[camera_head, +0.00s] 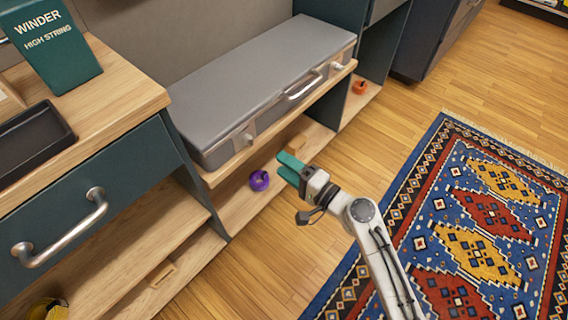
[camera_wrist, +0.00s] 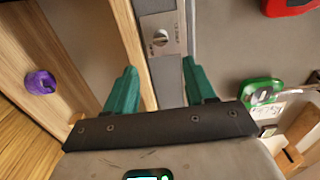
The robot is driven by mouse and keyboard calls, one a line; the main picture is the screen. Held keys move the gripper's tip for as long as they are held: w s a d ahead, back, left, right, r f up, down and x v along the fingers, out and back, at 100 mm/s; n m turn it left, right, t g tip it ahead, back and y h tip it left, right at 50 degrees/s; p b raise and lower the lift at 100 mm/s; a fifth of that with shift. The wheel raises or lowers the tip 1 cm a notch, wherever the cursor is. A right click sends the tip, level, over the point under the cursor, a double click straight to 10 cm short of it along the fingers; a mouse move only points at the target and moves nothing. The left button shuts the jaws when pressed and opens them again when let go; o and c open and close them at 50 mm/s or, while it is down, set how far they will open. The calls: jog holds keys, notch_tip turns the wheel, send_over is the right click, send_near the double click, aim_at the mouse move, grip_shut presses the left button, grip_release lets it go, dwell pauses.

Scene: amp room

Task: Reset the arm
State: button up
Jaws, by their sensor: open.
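My gripper (camera_head: 290,168) with teal fingers is at the end of my white arm, in front of the lower shelf and below the grey case (camera_head: 262,84). In the wrist view my gripper (camera_wrist: 160,88) is open, its two teal fingers apart with nothing held between them. Beyond the fingers is a metal latch plate (camera_wrist: 163,36) on the case's front. In the head view the fingers overlap each other, and no object is seen between them.
A purple roll (camera_head: 259,181) sits on the lower shelf beside my gripper. An orange item (camera_head: 360,87) lies on a shelf farther back. A green box (camera_head: 50,42) and a black tray (camera_head: 34,142) stand on the left cabinet. A patterned rug (camera_head: 424,213) covers open floor at right.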

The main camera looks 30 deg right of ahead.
dwell(0.3)
jog(key=s+a+f+n+g, duration=0.2)
jog(key=s+f+n+g, duration=0.25)
jog(key=s, duration=0.25)
jog(key=s+a+f+n+g, duration=0.2)
jog(key=s+f+n+g, duration=0.2)
jog(key=s+n+g, duration=0.15)
jog(key=s+d+n+g+h, duration=0.2)
jog(key=s+d+g+h, duration=0.15)
jog(key=s, duration=0.35)
jog(key=s+d+n+g+h, duration=0.2)
jog(key=s+d+g, duration=0.15)
jog(key=s, duration=0.45)
notch_tip(320, 180, up, 28)
jog(key=d+p, duration=0.1)
jog(key=p, duration=2.5)
jog(key=shift+s+d+f+t+p, duration=0.15)
jog(key=shift+f+t+p, duration=0.05)
jog(key=shift+t+p, duration=0.2)
